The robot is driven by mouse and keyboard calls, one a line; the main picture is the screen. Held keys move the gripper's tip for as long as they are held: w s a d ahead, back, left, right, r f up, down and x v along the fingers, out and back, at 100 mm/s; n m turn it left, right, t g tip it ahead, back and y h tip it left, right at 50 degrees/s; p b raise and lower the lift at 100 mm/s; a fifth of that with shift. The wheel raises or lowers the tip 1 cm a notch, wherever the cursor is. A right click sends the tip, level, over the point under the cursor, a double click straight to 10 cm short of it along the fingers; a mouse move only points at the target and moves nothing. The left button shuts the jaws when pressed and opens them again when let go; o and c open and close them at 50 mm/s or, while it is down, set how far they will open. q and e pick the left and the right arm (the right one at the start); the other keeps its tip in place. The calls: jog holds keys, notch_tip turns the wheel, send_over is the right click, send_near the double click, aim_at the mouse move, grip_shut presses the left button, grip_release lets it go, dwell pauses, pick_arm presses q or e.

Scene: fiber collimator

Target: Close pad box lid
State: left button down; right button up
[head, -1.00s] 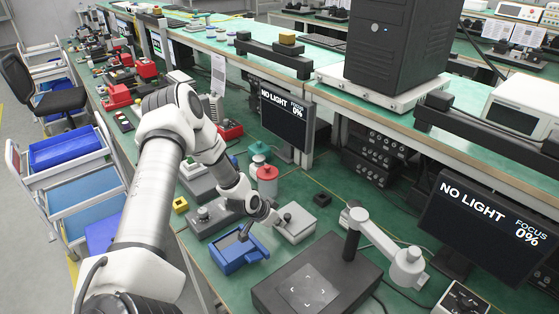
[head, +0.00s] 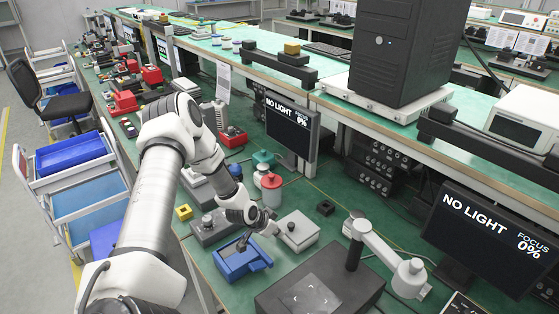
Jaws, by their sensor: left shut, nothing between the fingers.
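A light grey box (head: 300,237) with a small dark knob on top stands on the green bench. It is the likeliest pad box; its lid looks flat on top, but I cannot tell whether it is fully shut. My left gripper (head: 273,228) is shut and empty, close to the left edge of the grey box. I cannot tell whether it touches the box. My right gripper is not in view.
A blue tray (head: 238,264) with a dark tool stands just left of and in front of the gripper. A black-based device (head: 318,290) with a grey arm stands in front. Red (head: 271,183) and green containers stand behind. A small black block (head: 326,207) lies to the right.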

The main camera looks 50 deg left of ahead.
pick_arm(q)
notch_tip(320, 180, up, 10)
jog(key=shift+f, duration=0.15)
dwell(0.5)
jog(key=shift+w, duration=0.1)
